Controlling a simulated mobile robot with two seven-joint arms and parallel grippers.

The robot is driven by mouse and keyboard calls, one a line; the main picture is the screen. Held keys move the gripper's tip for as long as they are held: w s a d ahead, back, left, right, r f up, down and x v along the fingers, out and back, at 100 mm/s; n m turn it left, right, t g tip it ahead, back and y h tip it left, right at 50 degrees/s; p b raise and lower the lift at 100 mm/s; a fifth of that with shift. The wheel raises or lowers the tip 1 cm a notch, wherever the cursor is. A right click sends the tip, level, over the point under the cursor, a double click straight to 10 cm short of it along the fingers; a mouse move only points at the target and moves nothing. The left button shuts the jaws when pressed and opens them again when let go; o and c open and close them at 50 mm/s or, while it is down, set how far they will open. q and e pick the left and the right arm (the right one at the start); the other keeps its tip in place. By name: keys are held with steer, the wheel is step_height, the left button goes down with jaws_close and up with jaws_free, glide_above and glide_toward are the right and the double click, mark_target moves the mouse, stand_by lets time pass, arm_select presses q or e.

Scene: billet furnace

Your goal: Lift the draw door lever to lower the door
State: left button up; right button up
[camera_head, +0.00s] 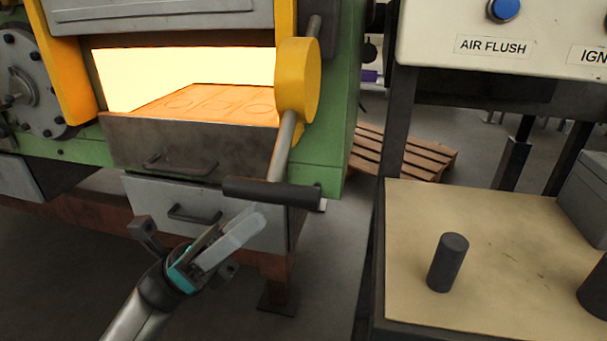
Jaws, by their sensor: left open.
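The draw door lever is a grey rod on a yellow round hub (298,80), angled down and ending in a dark horizontal handle (272,193). My left gripper (205,243) is in front of the lower drawer, a little below and left of the lever handle. Its fingers are apart, and nothing shows between them. It does not appear to touch the handle. My right gripper is not in view.
A bench with a tan top (510,215) stands on the right and holds a dark cylinder (447,262). A panel (490,80) with a blue button is above it. A wooden pallet (405,152) lies on the floor behind. A drawer handle (195,216) is close to my left gripper.

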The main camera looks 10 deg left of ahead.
mark_target(293, 185)
arm_select(q)
steer(key=x, duration=0.7)
steer(key=shift+w+d+r, duration=0.1)
steer(key=shift+d+r, duration=0.15)
steer(key=shift+r, duration=0.05)
jaws_close()
stand_by(1.1)
